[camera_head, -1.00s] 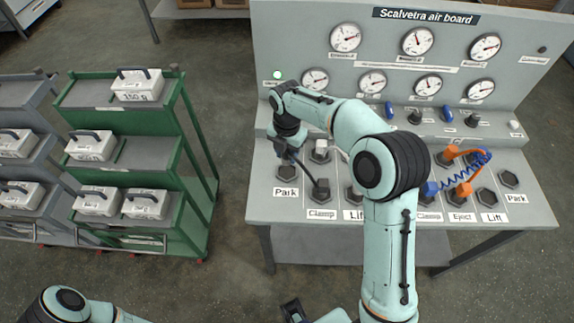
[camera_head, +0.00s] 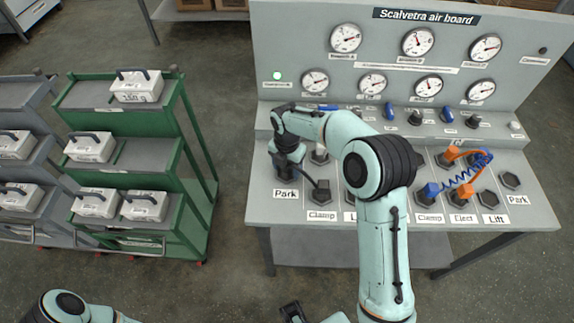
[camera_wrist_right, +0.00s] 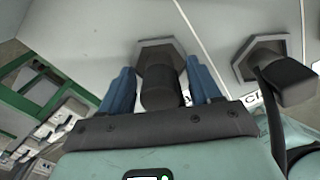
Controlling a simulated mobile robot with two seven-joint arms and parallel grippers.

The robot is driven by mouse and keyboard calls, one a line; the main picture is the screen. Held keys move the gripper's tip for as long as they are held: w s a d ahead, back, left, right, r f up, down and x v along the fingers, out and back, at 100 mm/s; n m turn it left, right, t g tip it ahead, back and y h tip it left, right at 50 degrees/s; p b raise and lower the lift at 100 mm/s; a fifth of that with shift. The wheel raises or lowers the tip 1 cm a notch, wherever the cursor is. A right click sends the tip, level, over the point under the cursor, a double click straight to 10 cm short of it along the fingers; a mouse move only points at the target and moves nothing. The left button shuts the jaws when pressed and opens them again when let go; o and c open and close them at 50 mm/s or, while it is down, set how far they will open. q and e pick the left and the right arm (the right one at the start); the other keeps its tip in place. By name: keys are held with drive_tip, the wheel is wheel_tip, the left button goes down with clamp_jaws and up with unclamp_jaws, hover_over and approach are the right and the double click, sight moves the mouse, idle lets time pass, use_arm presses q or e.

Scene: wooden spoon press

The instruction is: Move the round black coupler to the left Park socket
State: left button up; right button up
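The round black coupler (camera_wrist_right: 160,88) sits between the blue fingers of my right gripper (camera_wrist_right: 161,88) in the right wrist view. It stands at the dark hexagonal left Park socket (camera_wrist_right: 152,48), in line with it; whether it is fully seated I cannot tell. In the head view my right gripper (camera_head: 287,170) is over this socket, just above the left Park label (camera_head: 290,191), and hides the coupler. The fingers look closed about the coupler's sides. A black hose runs to a black block on the left Clamp socket (camera_head: 320,196). A dark gripper part at the bottom edge seems to be my left gripper (camera_head: 292,312).
The air board (camera_head: 400,110) carries gauges and knobs. On the right, orange and blue couplers with a coiled blue hose (camera_head: 463,178) occupy several sockets. A green shelf cart (camera_head: 135,122) with weight boxes stands left, apart from the board. My right arm covers the middle.

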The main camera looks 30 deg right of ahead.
wheel_tip(320, 180, up, 12)
drive_tip(key=shift+r+p, duration=0.2)
drive_tip(key=shift+p, duration=0.65)
